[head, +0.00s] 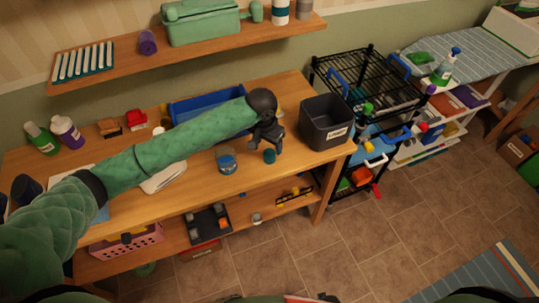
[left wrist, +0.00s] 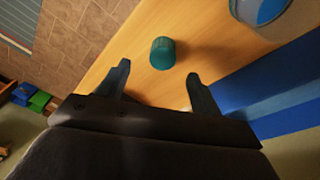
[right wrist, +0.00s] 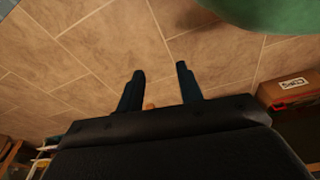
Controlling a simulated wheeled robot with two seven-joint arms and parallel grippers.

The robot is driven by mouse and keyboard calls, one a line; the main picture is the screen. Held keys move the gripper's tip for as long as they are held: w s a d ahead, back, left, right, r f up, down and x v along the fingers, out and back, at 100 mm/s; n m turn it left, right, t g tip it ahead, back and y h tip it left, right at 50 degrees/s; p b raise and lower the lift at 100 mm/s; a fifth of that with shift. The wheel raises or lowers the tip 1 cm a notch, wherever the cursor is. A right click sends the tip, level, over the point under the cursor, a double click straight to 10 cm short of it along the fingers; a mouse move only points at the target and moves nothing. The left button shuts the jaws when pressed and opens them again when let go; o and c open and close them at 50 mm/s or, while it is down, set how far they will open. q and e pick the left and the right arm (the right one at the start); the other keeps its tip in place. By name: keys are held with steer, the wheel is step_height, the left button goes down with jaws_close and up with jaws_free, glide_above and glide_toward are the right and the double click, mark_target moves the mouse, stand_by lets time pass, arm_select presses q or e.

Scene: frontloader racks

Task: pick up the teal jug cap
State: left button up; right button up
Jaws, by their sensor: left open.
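The teal jug cap (head: 269,156) is a small round cylinder standing on the wooden workbench, near its front edge. It also shows in the left wrist view (left wrist: 163,53), just beyond and between the fingertips. My left gripper (head: 266,144) is above the bench right beside the cap; in the left wrist view its fingers (left wrist: 160,75) are apart with nothing between them. My right gripper (right wrist: 160,72) shows only in the right wrist view, fingers apart and empty over the tiled floor.
A blue-and-clear round container (head: 227,162) stands left of the cap. A dark labelled bin (head: 327,122) stands to its right, and a blue tray (head: 205,104) lies behind the arm. A black wire rack (head: 368,78) stands right of the bench.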

mark_target(269, 153)
arm_select(q)
steer(key=shift+w+a+r, duration=0.1)
steer(key=shift+w+a, duration=0.25)
steer(key=shift+w, duration=0.15)
steer(key=shift+f, duration=0.2)
step_height(269, 153, down, 2)
steer(key=shift+w+d+f+p, duration=0.1)
steer(key=shift+d+p, duration=0.05)
steer(key=shift+p, duration=0.45)
steer(key=f+p, duration=0.1)
steer(key=f, duration=0.1)
steer(key=d+f+p, duration=0.1)
steer(key=f+p, duration=0.1)
steer(key=shift+f, duration=0.15)
steer(key=shift+w+f, duration=0.1)
steer(key=shift+f, duration=0.3)
steer(key=c, duration=1)
arm_select(e)
steer(key=s+d+f, duration=0.2)
steer(key=s+f, duration=0.1)
steer(key=s, duration=0.7)
steer(key=shift+s+f+g, duration=0.15)
steer(key=shift+g, duration=0.25)
